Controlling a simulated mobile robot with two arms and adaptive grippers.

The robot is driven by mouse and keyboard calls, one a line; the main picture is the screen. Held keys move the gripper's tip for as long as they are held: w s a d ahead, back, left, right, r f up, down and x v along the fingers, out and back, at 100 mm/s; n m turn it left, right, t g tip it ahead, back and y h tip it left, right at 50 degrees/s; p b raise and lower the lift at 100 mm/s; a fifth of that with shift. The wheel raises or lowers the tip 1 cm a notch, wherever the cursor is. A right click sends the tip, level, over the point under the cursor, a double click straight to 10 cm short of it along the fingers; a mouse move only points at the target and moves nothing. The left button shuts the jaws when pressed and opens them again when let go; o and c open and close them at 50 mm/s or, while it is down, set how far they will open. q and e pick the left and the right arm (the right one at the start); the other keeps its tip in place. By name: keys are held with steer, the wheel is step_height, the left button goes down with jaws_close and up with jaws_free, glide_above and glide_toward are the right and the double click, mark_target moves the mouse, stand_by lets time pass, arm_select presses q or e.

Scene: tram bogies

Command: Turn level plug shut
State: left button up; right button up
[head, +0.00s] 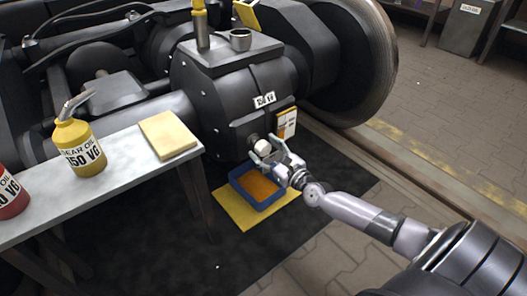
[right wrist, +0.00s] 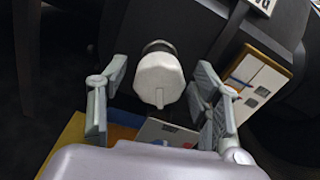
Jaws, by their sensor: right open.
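The level plug is a pale, round knob with a raised ridge (right wrist: 158,80). It sits on the lower front of the dark gearbox (head: 235,95); in the head view the plug (head: 262,147) shows just at the gripper's tips. My right gripper (head: 270,155) is at the plug. In the right wrist view its two fingers (right wrist: 158,100) stand open on either side of the plug, with a gap on each side. The ridge on the plug's face points downward in that view. My left gripper is not in view.
A blue tray with amber liquid (head: 237,180) stands on a yellow mat (head: 232,211) below the plug. A card (head: 286,123) hangs right of it. A bench (head: 122,160) at left holds a yellow gear oil can (head: 78,148), a red can (head: 10,193) and a yellow cloth (head: 167,134).

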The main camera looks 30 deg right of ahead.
steer(key=shift+w, duration=0.45)
steer(key=c, duration=1.2)
